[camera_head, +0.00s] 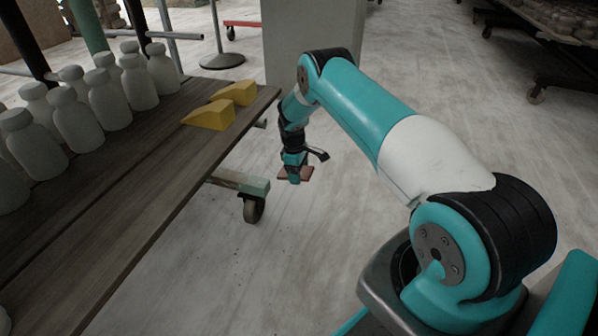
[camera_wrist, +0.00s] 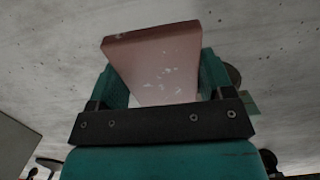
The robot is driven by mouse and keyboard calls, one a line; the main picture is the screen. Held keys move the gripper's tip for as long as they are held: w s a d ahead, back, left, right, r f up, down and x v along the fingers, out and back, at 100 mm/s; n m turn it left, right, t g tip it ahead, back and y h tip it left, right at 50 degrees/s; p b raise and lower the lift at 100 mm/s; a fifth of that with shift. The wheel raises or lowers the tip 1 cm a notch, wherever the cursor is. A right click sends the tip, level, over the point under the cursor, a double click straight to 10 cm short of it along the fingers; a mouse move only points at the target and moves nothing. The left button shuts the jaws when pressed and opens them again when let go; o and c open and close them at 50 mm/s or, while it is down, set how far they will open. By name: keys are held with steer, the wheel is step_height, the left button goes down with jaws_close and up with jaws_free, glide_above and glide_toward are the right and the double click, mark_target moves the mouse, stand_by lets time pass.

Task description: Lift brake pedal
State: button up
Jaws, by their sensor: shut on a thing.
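No part is clearly recognisable as a brake pedal, and I cannot tell whether the plate is one.
The wooden table (camera_head: 150,205) carries several pale bottles (camera_head: 103,98) and two yellow wedges (camera_head: 210,115). A grey pillar (camera_head: 308,30) stands behind my arm. A wheeled rack (camera_head: 570,60) is at the far right. The concrete floor around the gripper is mostly clear.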

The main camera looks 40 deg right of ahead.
steer(key=shift+w+a+r, duration=0.1)
steer(key=shift+w+r, duration=0.2)
steer(key=shift+w, duration=0.1)
steer(key=o, duration=1.3)
steer(key=shift+s+f, duration=0.1)
steer(key=shift+s, duration=0.05)
step_height(320, 180, up, 20)
steer(key=p, duration=0.9)
